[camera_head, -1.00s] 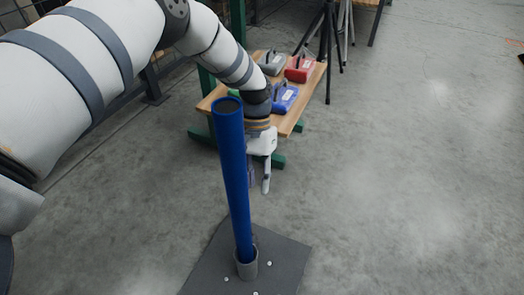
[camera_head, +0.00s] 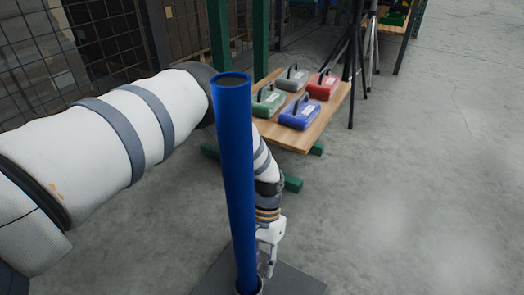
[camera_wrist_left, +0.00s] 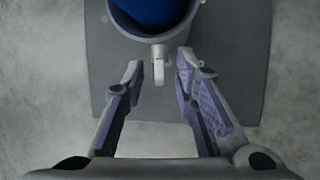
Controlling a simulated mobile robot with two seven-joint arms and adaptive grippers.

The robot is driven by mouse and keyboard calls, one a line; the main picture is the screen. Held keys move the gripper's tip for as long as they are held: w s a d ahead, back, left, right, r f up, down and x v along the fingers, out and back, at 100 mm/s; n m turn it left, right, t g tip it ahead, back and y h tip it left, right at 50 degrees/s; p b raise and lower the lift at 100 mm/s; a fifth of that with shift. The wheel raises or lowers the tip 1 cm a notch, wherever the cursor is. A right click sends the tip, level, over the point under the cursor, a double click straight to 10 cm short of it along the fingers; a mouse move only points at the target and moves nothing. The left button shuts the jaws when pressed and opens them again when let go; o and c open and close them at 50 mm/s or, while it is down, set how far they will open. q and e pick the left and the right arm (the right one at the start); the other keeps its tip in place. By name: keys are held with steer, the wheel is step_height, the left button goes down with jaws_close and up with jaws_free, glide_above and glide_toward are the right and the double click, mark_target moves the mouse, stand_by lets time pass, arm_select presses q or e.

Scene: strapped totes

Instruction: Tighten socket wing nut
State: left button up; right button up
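A tall blue pole (camera_head: 238,170) stands in a grey round socket (camera_head: 259,290) at the bottom of the head view. In the left wrist view the socket (camera_wrist_left: 126,22) surrounds the blue pole (camera_wrist_left: 155,8). A small light-grey wing nut (camera_wrist_left: 159,70) sticks out from the socket's side towards my gripper. My left gripper (camera_wrist_left: 158,76) is open, its two purple-padded fingers on either side of the wing nut with gaps visible. In the head view the left gripper (camera_head: 271,262) is low beside the pole, partly hidden by it. My right gripper is not in view.
The socket stands on a dark grey floor plate (camera_head: 300,284). A low wooden table (camera_head: 290,138) behind holds green (camera_head: 268,101), blue (camera_head: 299,115), red (camera_head: 322,86) and grey (camera_head: 292,78) cases. Tripod legs (camera_head: 352,80) stand beside it. The concrete floor on the right is clear.

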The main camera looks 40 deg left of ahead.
arm_select(q)
steer(key=shift+c, duration=0.3)
jaws_close()
steer(key=shift+h, duration=0.3)
steer(key=shift+s+a+f+m+t+h, duration=0.15)
steer(key=shift+m+t+h, duration=0.1)
steer(key=shift+h, duration=0.75)
steer(key=shift+w+a+m+t+h, duration=0.1)
steer(key=shift+a+m+t+h, duration=0.1)
steer(key=shift+h, duration=0.8)
steer(key=shift+s+a+f+m+t+h, duration=0.15)
steer(key=shift+m+h, duration=0.1)
steer(key=shift+h, duration=0.75)
steer(key=shift+w+r, duration=0.1)
steer(key=shift+o, duration=0.3)
jaws_free()
